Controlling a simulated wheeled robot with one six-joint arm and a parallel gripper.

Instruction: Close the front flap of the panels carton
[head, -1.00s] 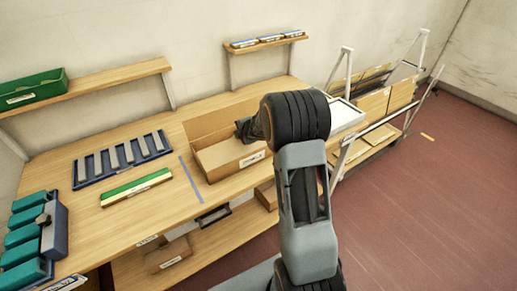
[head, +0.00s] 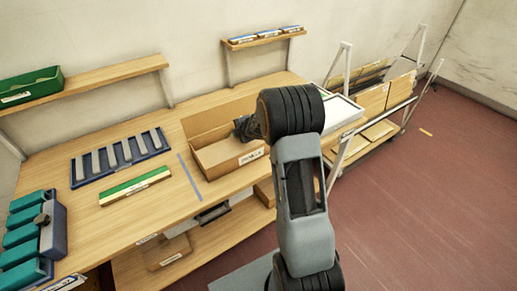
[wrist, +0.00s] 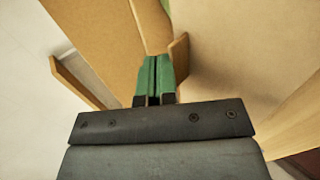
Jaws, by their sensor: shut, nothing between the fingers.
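The panels carton (head: 228,158) is an open brown box on the workbench in the head view, with a white label on its front wall. A brown flap (head: 212,113) stands up at its back. I cannot clearly make out the front flap. My gripper (head: 240,128) is at the carton's right end, partly hidden by my arm. In the wrist view my gripper (wrist: 155,62) has its green fingers together and empty, among brown cardboard panels (wrist: 100,40). I cannot tell whether they touch the cardboard.
A blue tray (head: 122,157) with grey strips and a green-topped box (head: 134,187) lie left of the carton. Teal bins (head: 28,228) stand at the bench's left end. A white tray (head: 343,112) and a cart (head: 372,134) with cartons are on the right.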

